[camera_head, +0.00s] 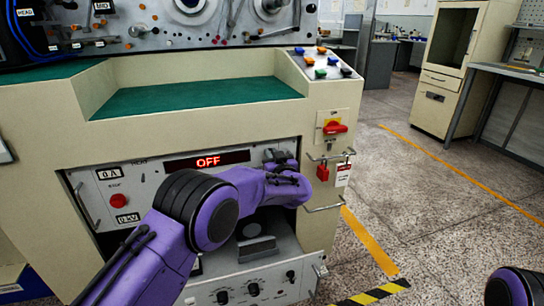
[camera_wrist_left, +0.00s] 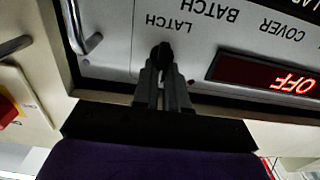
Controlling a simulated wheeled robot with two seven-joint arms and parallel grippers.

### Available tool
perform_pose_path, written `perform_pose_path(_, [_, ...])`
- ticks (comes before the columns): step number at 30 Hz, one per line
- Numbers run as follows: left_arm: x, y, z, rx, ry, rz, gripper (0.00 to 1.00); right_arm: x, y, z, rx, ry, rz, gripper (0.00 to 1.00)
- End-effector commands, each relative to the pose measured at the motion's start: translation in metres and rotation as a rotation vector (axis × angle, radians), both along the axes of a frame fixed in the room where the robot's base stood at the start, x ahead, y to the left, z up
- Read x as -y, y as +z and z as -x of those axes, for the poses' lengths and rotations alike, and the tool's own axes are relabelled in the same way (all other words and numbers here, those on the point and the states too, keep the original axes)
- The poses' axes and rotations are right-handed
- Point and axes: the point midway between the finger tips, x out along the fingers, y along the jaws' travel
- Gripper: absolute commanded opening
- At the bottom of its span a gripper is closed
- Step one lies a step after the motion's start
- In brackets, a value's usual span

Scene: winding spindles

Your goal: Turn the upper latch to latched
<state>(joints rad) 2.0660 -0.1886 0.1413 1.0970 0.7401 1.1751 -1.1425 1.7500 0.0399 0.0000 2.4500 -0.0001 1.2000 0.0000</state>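The upper latch (camera_wrist_left: 162,52) is a small black knob on the grey panel, by the word LATCH, which is upside down in the left wrist view. My left gripper (camera_wrist_left: 165,74) has its two dark fingers close together on either side of the knob, and they look shut on it. In the head view my left gripper (camera_head: 276,158) is at the upper right of the panel (camera_head: 140,183), right of the red OFF display (camera_head: 208,160). There the gripper and wrist mostly hide the knob. My right gripper is outside the picture; only part of the right arm shows at the bottom right.
A metal handle (camera_wrist_left: 80,30) stands out near the latch. A red rotary switch (camera_head: 335,127) and a red padlock (camera_head: 322,172) are on the cabinet to the right. A lower drawer with black knobs (camera_head: 253,289) lies below my arm. The floor on the right is clear.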

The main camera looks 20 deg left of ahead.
Motion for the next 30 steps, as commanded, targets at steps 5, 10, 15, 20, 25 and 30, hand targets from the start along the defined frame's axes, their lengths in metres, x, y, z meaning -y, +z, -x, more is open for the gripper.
perform_pose_path(5, [0.0000, -0.0001, 0.0002, 0.001, 0.000, 0.002, 0.00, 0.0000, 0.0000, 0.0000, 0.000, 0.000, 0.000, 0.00])
perform_pose_path(10, [-0.0002, -0.0001, 0.0004, 0.015, 0.000, 0.024, 0.00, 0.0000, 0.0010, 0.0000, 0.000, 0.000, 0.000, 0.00])
perform_pose_path(15, [-0.0004, -0.0002, 0.0009, 0.056, -0.001, 0.086, 0.00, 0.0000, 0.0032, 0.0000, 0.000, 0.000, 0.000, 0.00])
perform_pose_path(20, [-0.0017, -0.0003, 0.0016, 0.124, 0.000, 0.187, 0.00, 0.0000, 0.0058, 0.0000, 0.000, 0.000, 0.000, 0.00])
perform_pose_path(25, [-0.0028, -0.0014, 0.0025, 0.211, 0.000, 0.318, 0.00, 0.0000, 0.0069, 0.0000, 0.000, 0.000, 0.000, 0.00])
perform_pose_path(30, [-0.0042, -0.0030, 0.0034, 0.303, 0.000, 0.453, 0.00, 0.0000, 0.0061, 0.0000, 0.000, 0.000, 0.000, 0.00])
